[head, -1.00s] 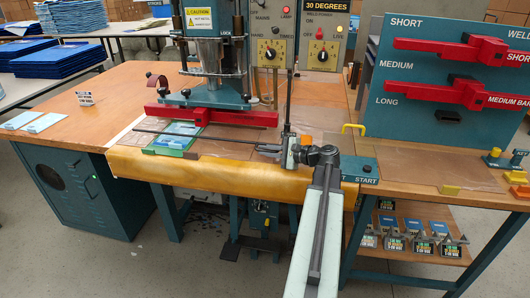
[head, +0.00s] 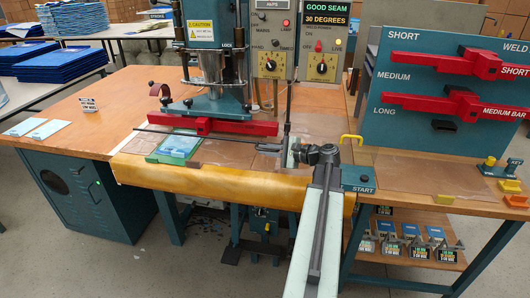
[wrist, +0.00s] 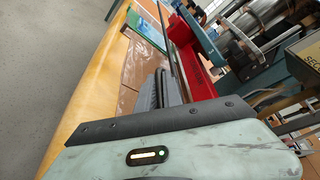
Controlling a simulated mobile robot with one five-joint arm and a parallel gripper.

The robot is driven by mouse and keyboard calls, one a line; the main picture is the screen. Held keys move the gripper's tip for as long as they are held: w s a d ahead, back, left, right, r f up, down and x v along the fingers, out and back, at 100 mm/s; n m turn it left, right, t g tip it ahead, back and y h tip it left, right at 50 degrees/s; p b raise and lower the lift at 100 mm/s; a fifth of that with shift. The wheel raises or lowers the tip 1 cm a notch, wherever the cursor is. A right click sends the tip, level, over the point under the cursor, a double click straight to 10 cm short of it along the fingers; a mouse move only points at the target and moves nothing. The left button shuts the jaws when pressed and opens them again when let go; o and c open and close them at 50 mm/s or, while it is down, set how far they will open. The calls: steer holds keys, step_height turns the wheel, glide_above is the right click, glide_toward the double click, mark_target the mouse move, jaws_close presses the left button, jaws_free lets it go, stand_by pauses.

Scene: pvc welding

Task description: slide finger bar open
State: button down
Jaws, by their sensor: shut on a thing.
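The finger bar (head: 210,139) is a long, thin dark rod. It runs left to right just in front of the red weld bar (head: 235,128), above the far edge of a green-edged blue sheet (head: 175,147). My gripper (head: 285,152) is at the rod's right end, shut on it; my wrist partly hides the grip in the head view. In the wrist view the dark ribbed fingers (wrist: 170,88) lie along the finger bar (wrist: 168,35), beside the red weld bar (wrist: 187,48).
The press column (head: 212,65) stands behind the bar, with control boxes (head: 320,65) to its right. A yellow padded front edge (head: 215,183) and the START box (head: 358,179) are close to my arm.

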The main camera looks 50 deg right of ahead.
step_height(320, 180, up, 14)
steer(key=p, duration=1.2)
steer(key=shift+r, duration=0.15)
steer(key=shift+d, duration=0.1)
steer(key=c, duration=1.5)
jaws_free()
steer(key=shift+d, duration=0.1)
steer(key=p+v, duration=0.2)
steer(key=v, duration=0.5)
steer(key=shift+s, duration=0.4)
